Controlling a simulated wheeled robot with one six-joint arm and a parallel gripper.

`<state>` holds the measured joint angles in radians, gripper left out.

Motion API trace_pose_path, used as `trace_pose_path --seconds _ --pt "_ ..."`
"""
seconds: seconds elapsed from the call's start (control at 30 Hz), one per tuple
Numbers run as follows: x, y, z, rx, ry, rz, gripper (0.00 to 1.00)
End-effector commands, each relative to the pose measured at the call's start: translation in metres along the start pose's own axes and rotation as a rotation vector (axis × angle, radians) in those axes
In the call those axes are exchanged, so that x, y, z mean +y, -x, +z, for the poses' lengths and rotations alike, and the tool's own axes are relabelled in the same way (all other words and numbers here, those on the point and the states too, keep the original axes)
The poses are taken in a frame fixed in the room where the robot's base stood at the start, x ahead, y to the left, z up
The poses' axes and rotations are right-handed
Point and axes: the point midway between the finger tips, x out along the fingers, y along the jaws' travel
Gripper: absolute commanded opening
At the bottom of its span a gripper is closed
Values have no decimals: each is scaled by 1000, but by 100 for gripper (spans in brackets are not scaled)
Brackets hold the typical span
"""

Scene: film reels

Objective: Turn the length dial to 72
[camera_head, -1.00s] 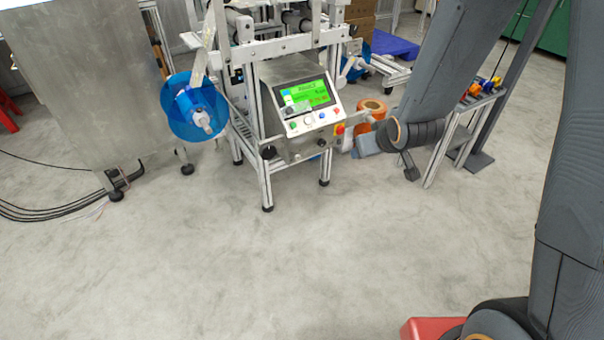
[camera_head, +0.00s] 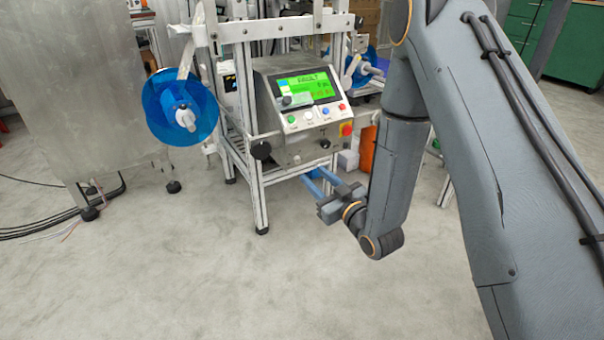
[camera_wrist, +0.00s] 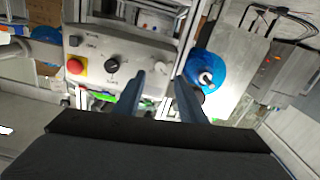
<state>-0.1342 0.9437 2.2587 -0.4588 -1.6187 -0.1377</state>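The control box (camera_head: 295,150) stands on an aluminium frame. Its green screen (camera_head: 308,84) reads FAULT at the top; the smaller figures are too small to read. A small black knob (camera_head: 325,143) sits on the box's lower front, and a black knob also shows in the wrist view (camera_wrist: 112,65), beside a red button (camera_wrist: 76,66). I cannot read a scale or tell for certain which control is the length dial. My gripper (camera_head: 314,177) is open and empty, below and in front of the box. Its two blue fingers (camera_wrist: 160,82) point at the panel, apart from the black knob.
A blue reel (camera_head: 203,105) hangs left of the box. A round black knob (camera_head: 260,150) sticks out at the box's lower left. A large metal cabinet (camera_head: 75,80) stands further left. The floor (camera_head: 200,270) in front is clear.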

Motion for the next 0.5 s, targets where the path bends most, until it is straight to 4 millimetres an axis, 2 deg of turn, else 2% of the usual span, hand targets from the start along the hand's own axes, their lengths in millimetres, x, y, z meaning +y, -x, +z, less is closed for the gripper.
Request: trace_pose_path --seconds 0.17,0.5 --pt "-1 -16 0 12 1 -3 37" --pt "-1 -66 1 9 1 -2 37"
